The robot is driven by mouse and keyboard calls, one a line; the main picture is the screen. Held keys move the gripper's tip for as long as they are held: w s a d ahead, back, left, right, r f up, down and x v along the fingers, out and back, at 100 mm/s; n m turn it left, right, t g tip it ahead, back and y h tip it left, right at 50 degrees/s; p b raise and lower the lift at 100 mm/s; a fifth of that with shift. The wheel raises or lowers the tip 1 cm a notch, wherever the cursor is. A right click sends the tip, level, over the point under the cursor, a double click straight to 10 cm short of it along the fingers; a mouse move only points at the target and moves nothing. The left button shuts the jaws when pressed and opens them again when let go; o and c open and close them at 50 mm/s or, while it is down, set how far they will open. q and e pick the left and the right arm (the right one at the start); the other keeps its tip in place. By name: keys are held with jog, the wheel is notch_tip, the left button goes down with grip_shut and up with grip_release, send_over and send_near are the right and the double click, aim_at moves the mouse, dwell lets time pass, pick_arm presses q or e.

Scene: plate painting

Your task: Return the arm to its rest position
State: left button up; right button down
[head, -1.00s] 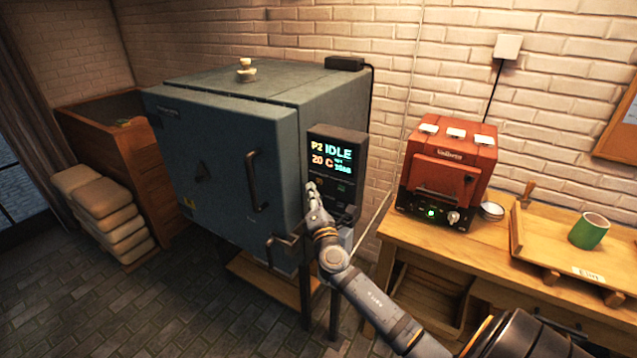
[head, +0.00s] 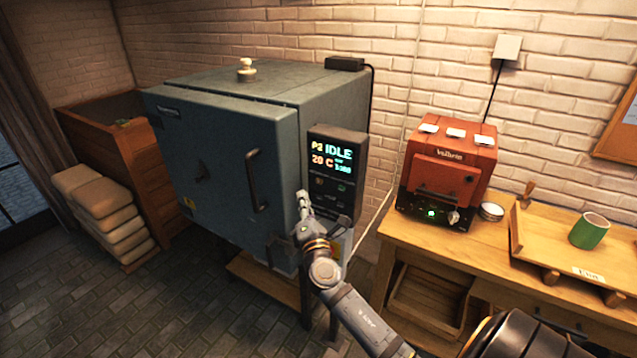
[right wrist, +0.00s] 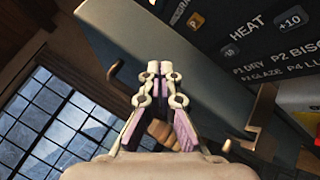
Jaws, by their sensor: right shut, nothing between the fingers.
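My right gripper (head: 304,203) is shut and empty. In the head view it is in front of the kiln, just left of and below the control panel (head: 336,178). The panel reads P2, IDLE and 20 C. The blue-grey kiln (head: 215,165) has its door closed, with a dark handle (head: 258,180). In the right wrist view the shut fingers (right wrist: 158,72) point at the kiln's side, and part of the panel (right wrist: 270,35) shows the word HEAT and a +10 key. I cannot tell whether the fingers touch anything. My left gripper is not in view.
A red small kiln (head: 450,170) stands on the wooden bench (head: 400,235) at right, near a green cup (head: 589,231) on a wooden tray (head: 540,238). Stacked sacks (head: 105,212) lie at left. The tiled floor (head: 140,310) in front is clear.

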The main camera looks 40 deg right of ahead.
jog(key=shift+f, duration=0.1)
jog(key=s+d+f+m+g+y, duration=0.1)
jog(key=s+f+m+g, duration=0.15)
jog(key=f, duration=1.15)
jog(key=s+f+m+g+y, duration=0.2)
jog(key=f+m+g, duration=0.15)
jog(key=f, duration=1.05)
jog(key=s+a+f+m+g+y, duration=0.1)
jog(key=s+f+m+g, duration=0.15)
jog(key=s+f, duration=0.5)
jog(key=s+a+f+m+g+y, duration=0.1)
jog(key=s+f+m+g, duration=0.3)
jog(key=f, duration=0.7)
jog(key=s+a+f+m+g, duration=0.1)
jog(key=s+f, duration=0.4)
jog(key=s, duration=0.5)
jog(key=s+a+f+m+g+y, duration=0.1)
jog(key=s+f, duration=0.4)
jog(key=s, duration=0.6)
jog(key=s+a+f+m+g+y, duration=0.1)
jog(key=s+a+f+m+g, duration=0.2)
jog(key=s, duration=0.8)
notch_tip(320, 180, down, 3)
jog(key=shift+a+r+m, duration=0.1)
jog(key=shift+a+m, duration=0.6)
jog(key=shift+m, duration=0.35)
